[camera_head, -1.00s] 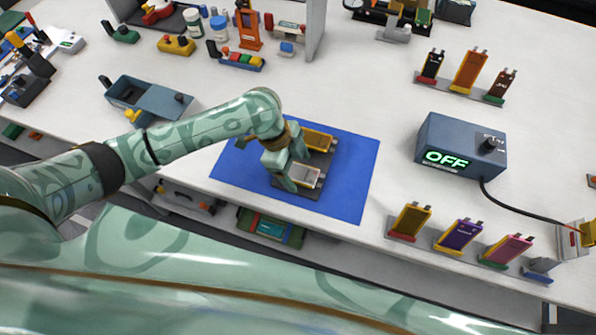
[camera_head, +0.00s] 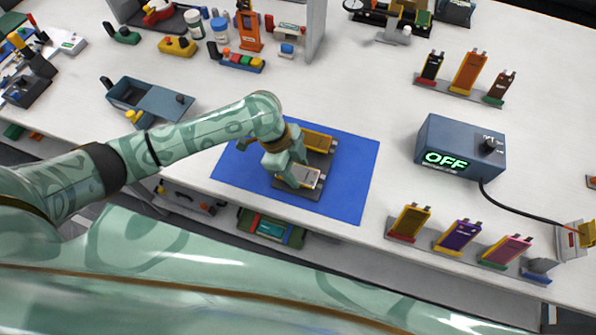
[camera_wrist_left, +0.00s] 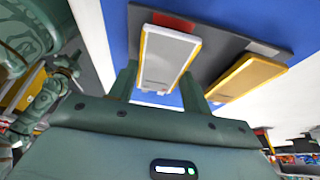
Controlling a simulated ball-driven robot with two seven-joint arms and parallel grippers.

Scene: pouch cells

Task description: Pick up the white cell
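The white cell (camera_head: 308,175), a pale flat pouch with a yellow edge, is on a dark holder (camera_head: 294,191) on the blue mat (camera_head: 354,180). My left gripper (camera_head: 293,168) is down at the cell. In the left wrist view, the white cell (camera_wrist_left: 165,58) lies between the two fingers of the left gripper (camera_wrist_left: 160,80), which appear to press against its sides. A red patch on the holder shows behind its far end. I cannot tell whether the cell is lifted. My right gripper is out of view.
A yellow cell (camera_head: 318,142) lies beside the white one on the same holder. A blue-grey box reading OFF (camera_head: 461,147) stands at right. Racks of coloured cells stand behind and in front of it. A blue-grey bin (camera_head: 150,99) is at left. White table between is clear.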

